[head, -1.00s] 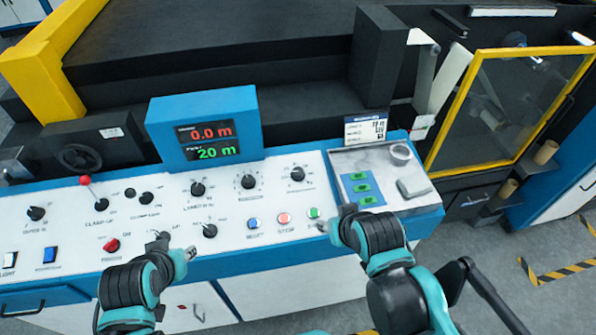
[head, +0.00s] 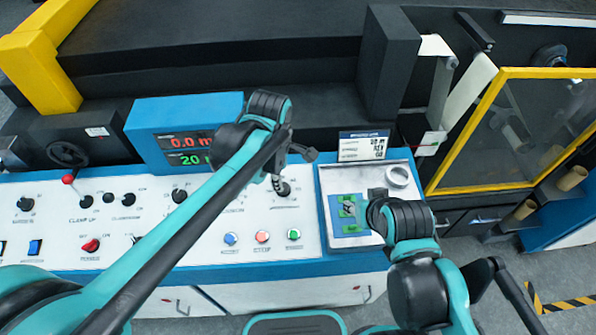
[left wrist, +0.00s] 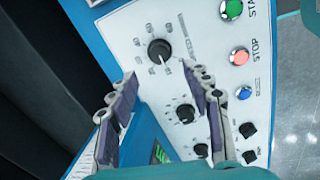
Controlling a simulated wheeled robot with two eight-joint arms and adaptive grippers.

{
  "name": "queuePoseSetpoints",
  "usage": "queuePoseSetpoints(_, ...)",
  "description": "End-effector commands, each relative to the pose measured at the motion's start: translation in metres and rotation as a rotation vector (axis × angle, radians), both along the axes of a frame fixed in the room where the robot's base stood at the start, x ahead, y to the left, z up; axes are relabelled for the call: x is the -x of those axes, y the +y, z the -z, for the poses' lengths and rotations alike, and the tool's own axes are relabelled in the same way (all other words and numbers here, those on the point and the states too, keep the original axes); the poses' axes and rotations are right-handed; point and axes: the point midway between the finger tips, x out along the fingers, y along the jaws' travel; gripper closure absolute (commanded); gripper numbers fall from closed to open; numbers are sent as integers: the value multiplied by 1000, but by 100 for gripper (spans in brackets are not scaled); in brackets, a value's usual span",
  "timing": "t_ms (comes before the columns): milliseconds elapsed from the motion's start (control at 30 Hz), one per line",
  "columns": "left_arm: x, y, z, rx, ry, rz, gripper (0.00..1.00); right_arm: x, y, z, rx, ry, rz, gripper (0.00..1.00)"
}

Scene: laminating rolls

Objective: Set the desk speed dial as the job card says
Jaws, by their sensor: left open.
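The white control desk (head: 200,235) carries several black dials; their labels are too small to read surely. A second dial (left wrist: 184,113) shows between the fingers, farther back. The job card (head: 363,146) stands behind the tray; its print is unreadable.
Blue (head: 231,239), red (head: 262,237) and green (head: 294,234) buttons sit in front of the dials. The blue display (head: 143,115) is partly hidden by my left arm.

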Motion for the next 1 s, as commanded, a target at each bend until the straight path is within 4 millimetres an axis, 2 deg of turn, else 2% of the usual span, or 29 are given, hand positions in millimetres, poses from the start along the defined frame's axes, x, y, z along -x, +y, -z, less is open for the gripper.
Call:
queuePoseSetpoints(167,-4,-5,14,2,9,-35,51,0,0,5,0,0,0,60)
queuePoseSetpoints(400,-10,-5,54,2,8,-34,51,0,0,20,0,0,0,60)
queuePoseSetpoints(533,-13,-5,70,2,8,-33,51,0,0,25,0,0,0,60)
queuePoseSetpoints(700,-14,-6,78,2,8,-33,51,0,0,27,0,0,0,60)
queuePoseSetpoints(933,-14,-6,78,2,7,-33,51,0,0,27,0,0,0,60)
queuePoseSetpoints(967,-14,-6,78,2,7,-33,56,0,0,27,0,0,0,60)
queuePoseSetpoints(1000,-14,-6,78,2,7,-33,66,0,0,27,0,0,0,60)
